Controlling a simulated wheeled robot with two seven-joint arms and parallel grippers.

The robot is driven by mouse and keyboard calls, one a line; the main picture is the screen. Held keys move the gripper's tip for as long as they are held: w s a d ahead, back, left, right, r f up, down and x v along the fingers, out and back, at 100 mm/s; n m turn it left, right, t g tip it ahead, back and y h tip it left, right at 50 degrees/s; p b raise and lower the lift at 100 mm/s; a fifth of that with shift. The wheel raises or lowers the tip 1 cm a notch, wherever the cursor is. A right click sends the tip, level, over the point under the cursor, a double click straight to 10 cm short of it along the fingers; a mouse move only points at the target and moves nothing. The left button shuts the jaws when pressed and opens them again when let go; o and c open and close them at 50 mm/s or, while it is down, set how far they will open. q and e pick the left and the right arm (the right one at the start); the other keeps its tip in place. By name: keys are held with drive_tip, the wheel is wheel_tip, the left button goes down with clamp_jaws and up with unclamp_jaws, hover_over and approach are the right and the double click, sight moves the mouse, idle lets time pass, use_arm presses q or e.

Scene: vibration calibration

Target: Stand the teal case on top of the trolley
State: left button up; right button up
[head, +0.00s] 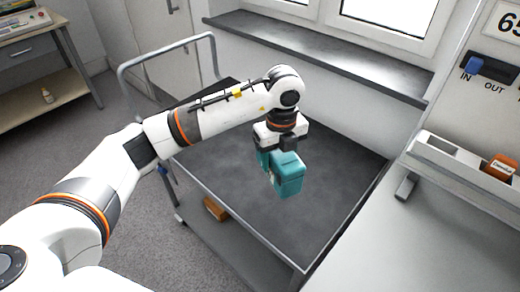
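The teal case (288,178) is a small upright box over the dark top of the trolley (230,185). My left gripper (279,150) comes down on the case from above and is shut on its upper part. The gripper body hides part of the case's top. The lower end of the case appears over the middle of the trolley top; I cannot tell whether it touches the surface. My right gripper is not in view.
The trolley has a grey push handle (168,58) at its far left end and a brown block (215,208) on its lower shelf. A white counter (440,225) with a tray (450,157) stands at the right. The trolley top around the case looks clear.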

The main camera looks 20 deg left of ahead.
use_arm(q)
drive_tip(key=f, duration=0.5)
drive_tip(key=shift+d, duration=0.2)
drive_tip(key=shift+a+f+p, duration=0.1)
drive_tip(key=shift+f+p, duration=0.2)
drive_tip(key=shift+f, duration=1.6)
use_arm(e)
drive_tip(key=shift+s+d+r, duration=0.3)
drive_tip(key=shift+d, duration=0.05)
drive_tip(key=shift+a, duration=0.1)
use_arm(q)
drive_tip(key=shift+f, duration=0.1)
drive_tip(key=o, duration=1.3)
drive_tip(key=shift+s, duration=0.1)
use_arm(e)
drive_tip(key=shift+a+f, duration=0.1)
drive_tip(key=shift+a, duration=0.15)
